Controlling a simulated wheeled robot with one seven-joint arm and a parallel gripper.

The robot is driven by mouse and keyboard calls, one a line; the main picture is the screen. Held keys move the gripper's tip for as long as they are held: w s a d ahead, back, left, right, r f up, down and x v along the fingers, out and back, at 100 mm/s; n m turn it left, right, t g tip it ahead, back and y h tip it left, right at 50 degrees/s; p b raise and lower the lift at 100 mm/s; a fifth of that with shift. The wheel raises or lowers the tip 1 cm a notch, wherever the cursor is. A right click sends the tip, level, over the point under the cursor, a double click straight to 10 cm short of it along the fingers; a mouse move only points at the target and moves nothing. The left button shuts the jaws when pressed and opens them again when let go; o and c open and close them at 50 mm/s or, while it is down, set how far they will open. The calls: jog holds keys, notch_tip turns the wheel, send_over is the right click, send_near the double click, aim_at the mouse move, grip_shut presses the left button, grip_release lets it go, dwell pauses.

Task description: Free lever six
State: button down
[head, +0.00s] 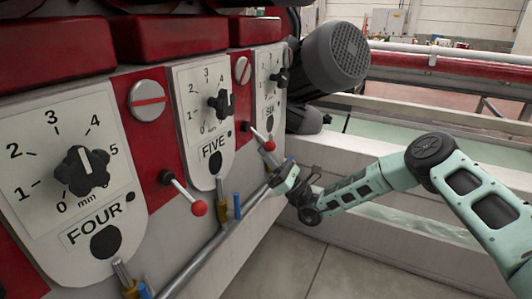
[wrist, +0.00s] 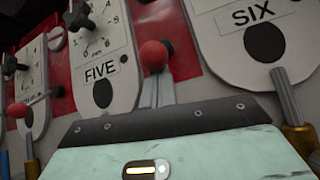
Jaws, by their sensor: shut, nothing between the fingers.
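Lever six (head: 268,146) is a short silver rod with a red ball, left of the SIX plate (head: 269,85). It slants down and out from its black pivot in the head view. In the wrist view its red ball (wrist: 154,54) is between the FIVE and SIX plates, with most of the rod hidden behind it. My gripper (head: 272,164) is just below the ball in the head view. In the wrist view its grey fingers (wrist: 158,88) are shut and empty, with their tips right under the ball. I cannot tell whether they touch it.
Another red-ball lever (head: 198,208) hangs left of the FIVE plate (head: 212,130). Dial knobs, slotted red-and-silver discs and a pipe (head: 205,248) with brass and blue fittings line the panel. A grey motor (head: 336,56) juts out beyond SIX. The floor in front is clear.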

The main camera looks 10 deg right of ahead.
aim_at(273, 147)
jog(key=shift+d+r+p, duration=0.1)
jog(key=shift+r+p, duration=0.1)
jog(key=shift+p, duration=0.15)
jog(key=r+h+p, duration=0.1)
jog(key=p, duration=0.2)
jog(key=s+d+r+g+h+p, duration=0.1)
jog(key=p, duration=0.3)
jog(key=shift+d+r+m+h, duration=0.15)
jog(key=shift+r+m+h, duration=0.1)
jog(key=shift+m+h, duration=0.05)
notch_tip(273, 147, up, 6)
jog(key=d+g+h+p, duration=0.1)
jog(key=g+h+p, duration=0.4)
jog(key=p, duration=1.4)
jog(key=s+h, duration=0.1)
jog(key=h, duration=0.2)
jog(key=shift+r+m, duration=0.15)
jog(key=shift+m, duration=0.15)
jog(key=shift+w+r+p, duration=0.15)
jog(key=shift+r+p, duration=0.1)
jog(key=shift+p, duration=0.15)
